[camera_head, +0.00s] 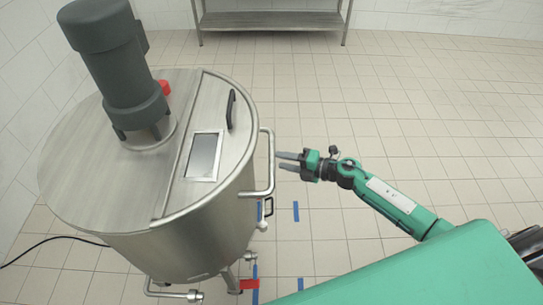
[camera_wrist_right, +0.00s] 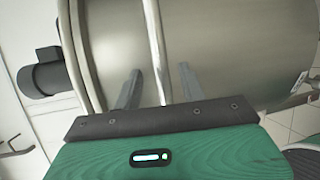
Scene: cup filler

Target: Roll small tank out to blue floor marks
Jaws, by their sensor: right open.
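The small tank (camera_head: 205,225) is a round steel vessel with a dark motor (camera_head: 112,60) on its lid, at the left in the head view. A steel push handle (camera_head: 268,165) stands out from its right side. My right gripper (camera_head: 278,161) is open beside the handle, its fingertips close to the bar. In the right wrist view the handle bar (camera_wrist_right: 155,50) runs between the two fingers (camera_wrist_right: 158,88), with the tank wall (camera_wrist_right: 215,45) behind. I cannot tell whether they touch. Blue floor marks (camera_head: 296,211) lie right of the tank. My left gripper is not in view.
A steel table (camera_head: 270,20) stands at the back wall. A black cable (camera_head: 45,240) runs across the floor at left. The tiled floor at right is clear.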

